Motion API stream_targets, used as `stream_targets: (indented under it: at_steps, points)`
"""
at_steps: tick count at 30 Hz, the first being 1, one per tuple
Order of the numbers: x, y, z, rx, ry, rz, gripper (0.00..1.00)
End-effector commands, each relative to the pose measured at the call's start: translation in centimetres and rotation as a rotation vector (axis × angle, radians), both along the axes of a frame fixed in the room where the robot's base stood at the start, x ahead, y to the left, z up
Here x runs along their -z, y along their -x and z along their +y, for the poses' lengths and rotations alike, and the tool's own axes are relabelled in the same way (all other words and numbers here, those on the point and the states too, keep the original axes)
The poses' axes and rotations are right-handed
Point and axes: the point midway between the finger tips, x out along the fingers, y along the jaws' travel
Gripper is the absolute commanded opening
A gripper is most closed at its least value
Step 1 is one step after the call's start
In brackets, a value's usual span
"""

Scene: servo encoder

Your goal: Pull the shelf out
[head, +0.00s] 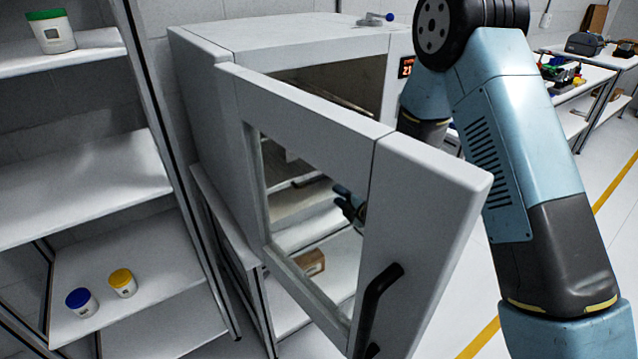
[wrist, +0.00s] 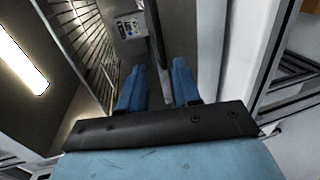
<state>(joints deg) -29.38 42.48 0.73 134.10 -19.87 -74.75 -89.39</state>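The white cabinet oven (head: 270,40) stands with its windowed door (head: 430,190) swung open towards me. A black handle (head: 378,300) is on the door. Inside the chamber, a thin rail or shelf edge (head: 345,100) shows in the head view. In the wrist view a wire shelf (wrist: 85,45) with thin parallel bars lies left of my fingers. My gripper shows through the door window (head: 348,205), partly hidden by the door frame. In the wrist view my gripper (wrist: 158,80) has its two blue fingers apart. I see no shelf bar clearly between them.
A bright lamp strip (wrist: 20,60) shows left in the wrist view. A shelving rack (head: 90,190) with lidded jars (head: 122,282) stands left. A small brown box (head: 311,263) sits below the oven. Workbenches (head: 585,75) stand far right, with open floor before them.

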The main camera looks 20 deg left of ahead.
Motion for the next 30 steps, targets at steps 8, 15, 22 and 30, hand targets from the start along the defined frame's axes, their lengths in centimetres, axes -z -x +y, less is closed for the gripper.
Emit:
stream_targets:
  at_steps: [8, 15, 22, 30]
  points:
    - [0.7, -1.9, 2.3, 0.000, -0.002, -0.004, 0.33]
    - [1.5, -4.7, 5.5, 0.000, -0.002, -0.004, 0.33]
    - [2.3, -7.1, 8.2, 0.001, -0.001, -0.001, 0.33]
    - [2.8, -8.6, 9.9, 0.001, -0.001, -0.001, 0.33]
